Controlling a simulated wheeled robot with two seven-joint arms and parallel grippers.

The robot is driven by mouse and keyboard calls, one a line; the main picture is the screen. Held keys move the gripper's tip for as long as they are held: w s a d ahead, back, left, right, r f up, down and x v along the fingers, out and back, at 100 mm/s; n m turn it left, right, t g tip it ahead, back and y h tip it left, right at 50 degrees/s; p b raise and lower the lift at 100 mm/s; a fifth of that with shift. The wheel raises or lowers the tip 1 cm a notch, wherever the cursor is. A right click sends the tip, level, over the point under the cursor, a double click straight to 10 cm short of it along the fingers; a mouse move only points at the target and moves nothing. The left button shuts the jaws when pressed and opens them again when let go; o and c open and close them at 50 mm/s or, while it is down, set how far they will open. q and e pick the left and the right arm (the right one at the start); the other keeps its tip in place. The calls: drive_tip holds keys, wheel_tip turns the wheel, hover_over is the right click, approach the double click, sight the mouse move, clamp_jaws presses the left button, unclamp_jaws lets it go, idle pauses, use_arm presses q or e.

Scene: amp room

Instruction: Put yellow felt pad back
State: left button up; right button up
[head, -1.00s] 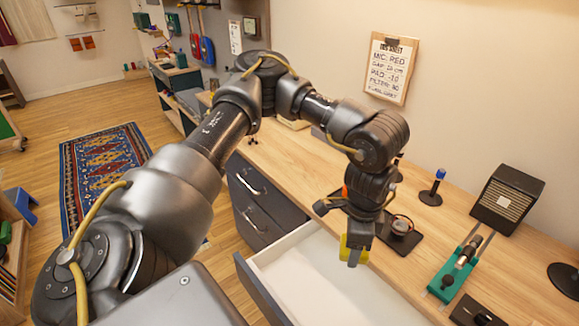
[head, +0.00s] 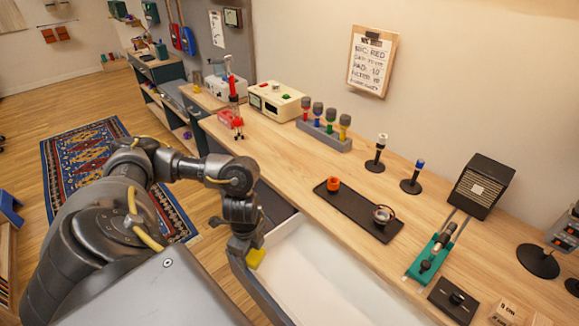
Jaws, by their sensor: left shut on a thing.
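My left gripper (head: 246,249) is shut on the yellow felt pad (head: 256,259). The pad shows as a small yellow block at the fingertips, partly hidden by the gripper. Gripper and pad are at the left end of the open drawer (head: 322,274), which has a pale, empty-looking inside. I cannot tell whether the pad is above the drawer or down inside it. My right gripper is not in view.
A red-topped stand (head: 235,105) is further left.

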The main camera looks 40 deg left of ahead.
use_arm(q)
drive_tip(key=shift+s+a, duration=0.3)
drive_tip(key=shift+a, duration=0.25)
drive_tip(key=shift+w+d+f, duration=0.15)
drive_tip(key=shift+w, duration=0.2)
drive_tip(key=w+d+f+p, duration=0.15)
drive_tip(key=w+f, duration=0.25)
drive_tip(key=w, duration=0.4)
hover_over(289, 259)
drive_tip(key=f, duration=0.4)
drive_tip(key=shift+s+a+f, duration=0.15)
drive_tip(key=shift+s+f, duration=0.2)
drive_tip(key=shift+f, duration=0.05)
drive_tip(key=shift+w+f, duration=0.45)
drive_tip(key=shift+f, duration=0.15)
wheel_tip(289, 259, down, 2)
drive_tip(key=shift+s+f, duration=0.1)
drive_tip(key=shift+f, duration=0.35)
drive_tip(key=shift+f, duration=0.1)
drive_tip(key=o, duration=0.9)
